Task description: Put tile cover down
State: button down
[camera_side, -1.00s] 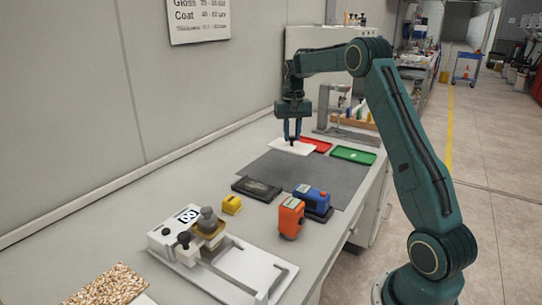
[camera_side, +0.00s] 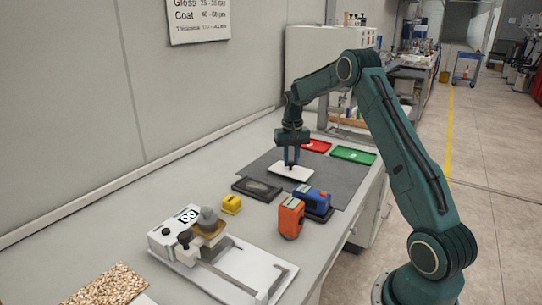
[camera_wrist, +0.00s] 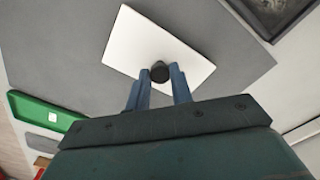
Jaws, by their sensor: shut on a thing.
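The tile cover is a flat white plate (camera_side: 289,174) with a small dark knob in its middle, seen over the grey mat (camera_side: 333,185). My gripper (camera_side: 290,164) points down and is shut on the knob. In the wrist view the blue fingers (camera_wrist: 159,82) sit on both sides of the black knob (camera_wrist: 160,72), and the white cover (camera_wrist: 140,42) spreads out beyond them. I cannot tell whether the cover touches the mat or hangs just above it.
A black framed tile (camera_side: 257,188) lies in front of the cover. Red (camera_side: 316,146) and green (camera_side: 353,155) trays lie behind. The mat's right part is clear.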

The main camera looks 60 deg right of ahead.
aim_at(291, 162)
jog(key=shift+f, duration=0.4)
jog(key=shift+f, duration=0.1)
jog(key=c, duration=1.2)
grip_release()
jog(key=shift+c, duration=0.2)
notch_tip(291, 162, up, 12)
